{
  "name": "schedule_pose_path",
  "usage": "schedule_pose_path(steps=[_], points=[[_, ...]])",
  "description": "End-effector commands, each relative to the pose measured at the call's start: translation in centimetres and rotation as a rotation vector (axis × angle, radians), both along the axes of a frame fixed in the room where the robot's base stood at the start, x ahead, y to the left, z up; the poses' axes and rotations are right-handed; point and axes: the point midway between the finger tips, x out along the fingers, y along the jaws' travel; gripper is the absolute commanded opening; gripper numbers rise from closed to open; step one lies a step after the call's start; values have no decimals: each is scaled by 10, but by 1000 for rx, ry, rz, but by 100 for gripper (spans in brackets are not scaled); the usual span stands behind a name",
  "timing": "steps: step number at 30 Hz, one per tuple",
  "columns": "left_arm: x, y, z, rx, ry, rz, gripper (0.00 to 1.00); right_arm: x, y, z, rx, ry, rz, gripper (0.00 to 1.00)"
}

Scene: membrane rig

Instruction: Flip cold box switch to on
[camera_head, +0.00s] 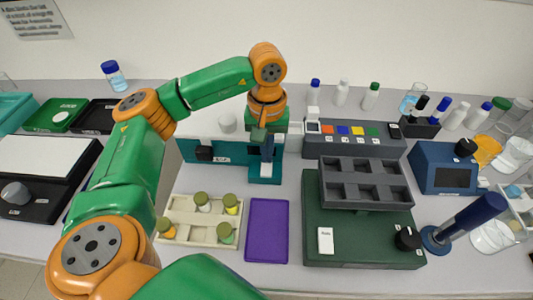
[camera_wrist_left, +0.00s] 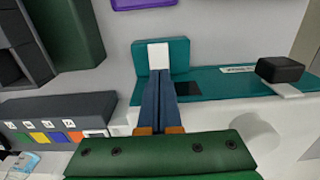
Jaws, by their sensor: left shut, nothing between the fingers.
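A long teal unit (camera_head: 222,154) stands at the back middle of the bench, with a raised block at its right end in the head view. A small white plate (camera_wrist_left: 158,56) sits on that block in the left wrist view. I cannot read a label naming the cold box or tell the switch's position. My left gripper (camera_head: 267,155) points down at the block. In the left wrist view the left gripper (camera_wrist_left: 160,73) is shut and empty, its tips at the white plate's edge; contact is unclear. My right gripper is not in view.
A black block (camera_wrist_left: 280,70) sits on the teal unit. In front are a beige rack (camera_head: 188,229) with several vials and a purple mat (camera_head: 267,230). A grey device with coloured buttons (camera_head: 352,138) and a dark green box (camera_head: 360,249) stand to the right.

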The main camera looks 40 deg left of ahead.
Motion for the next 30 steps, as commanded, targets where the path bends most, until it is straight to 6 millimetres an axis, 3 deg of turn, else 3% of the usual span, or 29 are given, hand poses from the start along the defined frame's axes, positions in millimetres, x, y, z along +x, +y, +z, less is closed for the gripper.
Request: schedule_pose_path(steps=[14, 30], points=[[0, 0, -5, 0, 0, 0, 0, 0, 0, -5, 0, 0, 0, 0], [0, 0, 52, 0, 0, 0, 0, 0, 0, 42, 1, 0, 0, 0]])
